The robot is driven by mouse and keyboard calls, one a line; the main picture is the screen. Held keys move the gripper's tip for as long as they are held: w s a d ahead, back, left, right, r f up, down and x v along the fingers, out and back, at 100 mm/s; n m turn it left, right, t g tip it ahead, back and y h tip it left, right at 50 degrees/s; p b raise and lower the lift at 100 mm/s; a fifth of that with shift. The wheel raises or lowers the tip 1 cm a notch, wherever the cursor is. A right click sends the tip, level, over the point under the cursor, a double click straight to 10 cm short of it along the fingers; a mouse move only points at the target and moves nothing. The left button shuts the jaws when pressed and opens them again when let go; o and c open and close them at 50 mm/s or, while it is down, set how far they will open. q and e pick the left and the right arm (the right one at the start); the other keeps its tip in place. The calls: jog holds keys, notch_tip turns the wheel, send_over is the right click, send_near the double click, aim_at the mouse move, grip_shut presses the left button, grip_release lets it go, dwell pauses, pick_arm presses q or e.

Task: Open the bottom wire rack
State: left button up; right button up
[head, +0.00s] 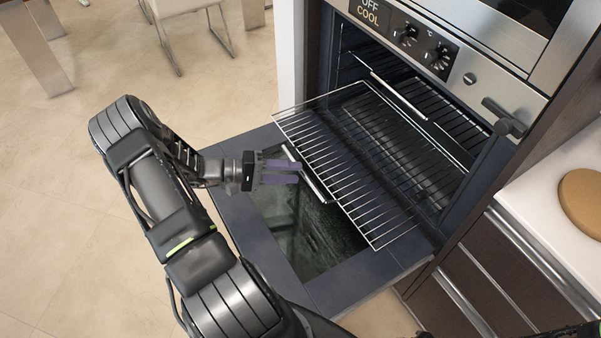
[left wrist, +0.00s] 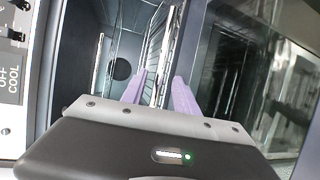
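The lower wire rack (head: 335,160) is slid well out of the oven, over the lowered door. A pale bar handle (head: 318,188) runs along its front edge. My left gripper (head: 299,172) is at this handle, its purple fingers pointing at the rack. In the left wrist view the fingers (left wrist: 160,78) are apart, with the bright bar (left wrist: 174,35) showing in the gap between them. I see no firm contact on the bar. My right gripper is not in view.
The oven door (head: 335,284) hangs open below the rack. An upper rack with its own handle (head: 400,96) stays inside the oven. A white counter (head: 550,195) with a round brown board (head: 581,200) is at right. Open floor (head: 60,200) lies at left.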

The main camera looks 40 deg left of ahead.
pick_arm(q)
jog(key=v, duration=0.4)
jog(key=shift+r, duration=0.1)
dwell(0.4)
